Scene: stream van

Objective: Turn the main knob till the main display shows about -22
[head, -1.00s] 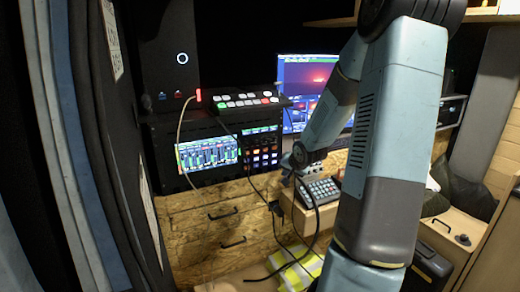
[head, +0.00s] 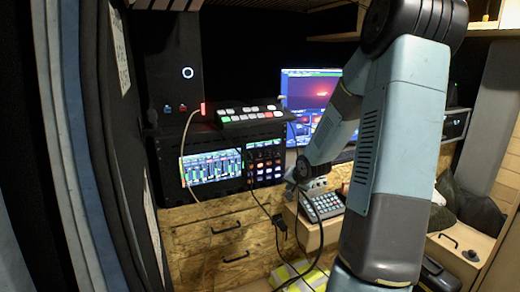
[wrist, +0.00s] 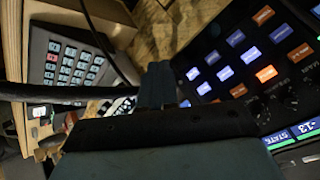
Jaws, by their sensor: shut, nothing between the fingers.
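The rack panel with lit blue and orange keys (wrist: 245,55) fills the right of the wrist view. Its small dark knobs (wrist: 290,99) sit beside the keys, and their labels are too small to read surely. A small green-edged readout (wrist: 308,128) shows what looks like -13, next to the word STATE. I cannot tell which knob is the main one. My gripper (wrist: 157,85) is shut and empty, its fingers just left of the keys and apart from the knobs. In the head view the panel (head: 264,162) is left of my gripper (head: 295,178), whose tips are unclear.
A grey keypad (wrist: 68,62) lies on a wooden ledge at the left, with a black cable (wrist: 40,95) crossing near my gripper. Loose cables hang before the wooden drawers (head: 215,240).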

